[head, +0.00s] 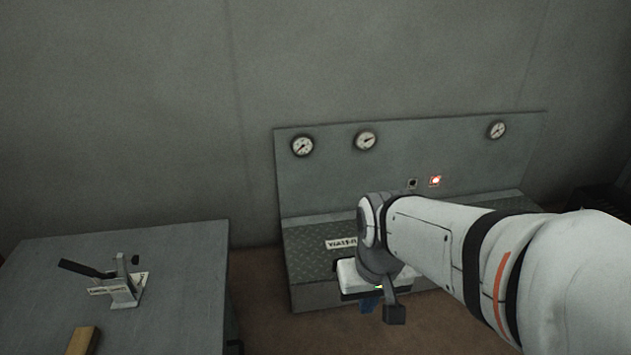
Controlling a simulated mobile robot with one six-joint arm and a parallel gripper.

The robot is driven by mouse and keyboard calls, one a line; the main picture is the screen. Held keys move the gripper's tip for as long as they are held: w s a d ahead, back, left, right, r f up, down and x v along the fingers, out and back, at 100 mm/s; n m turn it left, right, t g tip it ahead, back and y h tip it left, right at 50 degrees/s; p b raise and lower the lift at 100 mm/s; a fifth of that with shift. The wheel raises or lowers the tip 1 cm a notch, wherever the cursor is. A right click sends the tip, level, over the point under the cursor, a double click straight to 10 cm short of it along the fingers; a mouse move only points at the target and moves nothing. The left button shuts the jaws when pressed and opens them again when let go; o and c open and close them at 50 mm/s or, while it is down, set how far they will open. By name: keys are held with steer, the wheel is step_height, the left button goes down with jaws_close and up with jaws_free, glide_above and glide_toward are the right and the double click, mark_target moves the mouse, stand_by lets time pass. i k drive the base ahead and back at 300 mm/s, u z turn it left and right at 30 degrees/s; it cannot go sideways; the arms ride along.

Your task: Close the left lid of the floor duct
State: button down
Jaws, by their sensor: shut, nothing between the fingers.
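The floor duct (318,295) is a low grey-green box against the wall, below an upright panel. Its left lid (308,246) is a dark tread-pattern plate that appears to lie flat over the left part of the box. A white label with dark lettering (341,243) is on it. My gripper (382,308) is shut and empty, pointing down in front of the duct near the lid's right side. My arm hides the middle and much of the right of the duct, so any lid there cannot be made out.
The grey upright panel (440,153) carries several round gauges, a dark button and a lit red one (435,181). A grey table (180,260) at left holds a toggle clamp (122,287) and a wooden block (82,341). Brown floor shows between table and duct.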

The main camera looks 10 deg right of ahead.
mark_target(314, 251)
steer(key=i, duration=1.15)
steer(key=z, duration=0.55)
